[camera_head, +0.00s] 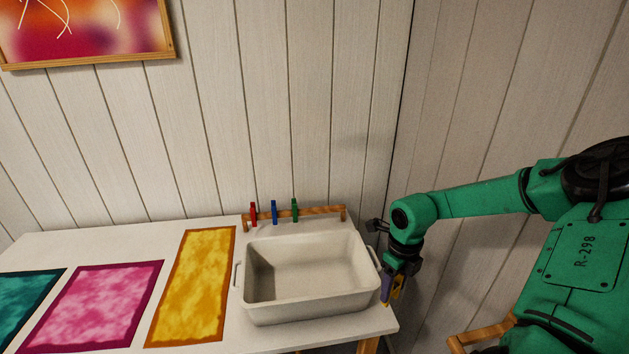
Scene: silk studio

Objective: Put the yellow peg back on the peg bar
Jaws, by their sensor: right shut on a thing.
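The wooden peg bar (322,212) stands at the back of the table, behind the white basin. A red peg (253,214), a blue peg (274,212) and a green peg (295,210) sit upright on it, toward its left and middle. The bar's right part is bare. My right gripper (391,292) points down by the table's right edge, to the right of the basin. It is shut on the yellow peg (397,288), which is small and partly hidden by the fingers. My left gripper is not in view.
A white basin (305,309) with side handles fills the table's right end, in front of the bar. Yellow (195,285), pink (95,305) and teal (22,300) cloths lie flat to its left. A plank wall rises close behind the bar. A wooden chair part (480,335) shows at lower right.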

